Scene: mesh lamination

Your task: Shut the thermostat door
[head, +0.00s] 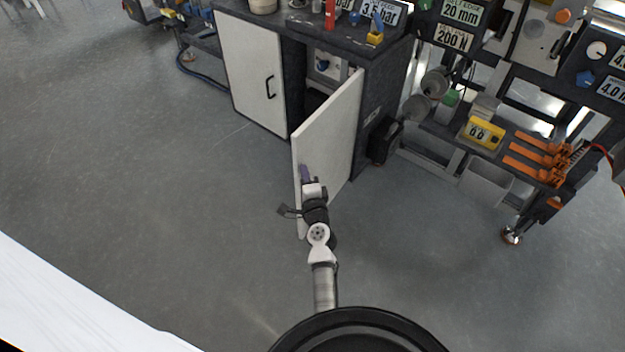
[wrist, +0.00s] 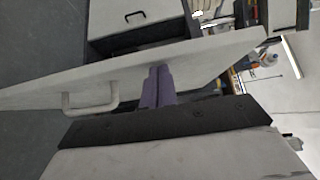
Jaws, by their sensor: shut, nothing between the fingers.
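The thermostat door (head: 332,125) is a white panel standing wide open from the dark cabinet (head: 385,75), swung out toward me. In the wrist view the door (wrist: 215,52) crosses the picture at a slant, with its pale handle (wrist: 90,103) to the left of my fingers. My gripper (head: 307,174) is low near the door's free edge. Its purple fingers, also in the wrist view (wrist: 158,85), are together and empty, with their tips at the door's face. They look touching or very close; I cannot tell which. The door's handle is hidden in the head view.
A second white door (head: 250,70) with a black handle is closed at the left of the cabinet. A workbench (head: 500,150) with orange clamps and a yellow gauge (head: 484,132) stands to the right. Grey floor (head: 150,170) is clear in front and to the left.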

